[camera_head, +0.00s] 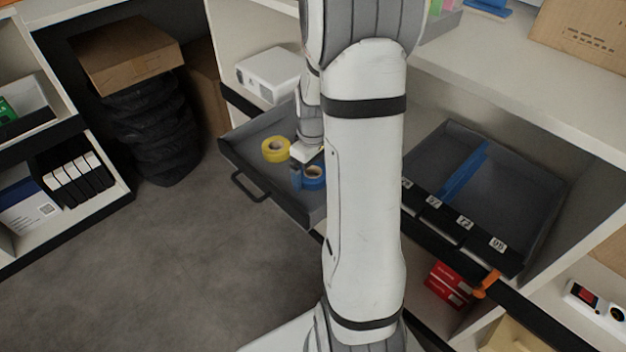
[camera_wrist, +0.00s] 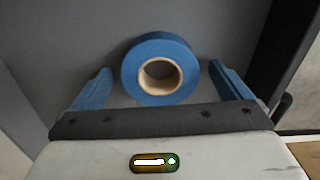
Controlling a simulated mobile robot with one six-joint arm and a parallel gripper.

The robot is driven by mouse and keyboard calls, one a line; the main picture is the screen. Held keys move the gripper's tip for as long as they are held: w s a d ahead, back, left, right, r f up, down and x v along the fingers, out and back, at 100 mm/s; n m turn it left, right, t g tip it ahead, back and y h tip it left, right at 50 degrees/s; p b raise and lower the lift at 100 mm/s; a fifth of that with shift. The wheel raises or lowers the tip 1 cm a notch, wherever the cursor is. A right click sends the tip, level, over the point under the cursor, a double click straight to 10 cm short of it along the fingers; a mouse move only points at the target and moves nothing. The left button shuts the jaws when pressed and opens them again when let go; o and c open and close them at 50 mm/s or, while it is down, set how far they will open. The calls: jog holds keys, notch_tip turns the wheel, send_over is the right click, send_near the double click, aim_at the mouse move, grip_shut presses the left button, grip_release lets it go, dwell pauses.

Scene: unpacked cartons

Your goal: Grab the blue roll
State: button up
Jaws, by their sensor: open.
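The blue roll (camera_head: 315,178), a ring of blue tape with a tan core, lies flat in the open grey drawer (camera_head: 236,150). It also shows in the wrist view (camera_wrist: 160,48), ahead of my gripper and roughly centred between its two blue fingers. My gripper (camera_wrist: 160,88) is open and empty, with a finger to each side of the roll. In the head view my gripper (camera_head: 303,178) is over the drawer beside the blue roll, and my arm hides part of the drawer. A yellow roll (camera_head: 276,149) lies to the left in the same drawer.
A white box (camera_head: 268,75) stands on the shelf behind. A second drawer (camera_head: 500,185) with a blue divider is at right. Open floor (camera_head: 150,260) lies at left.

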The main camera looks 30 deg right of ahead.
jog(key=shift+f, duration=0.2)
jog(key=c, duration=1.1)
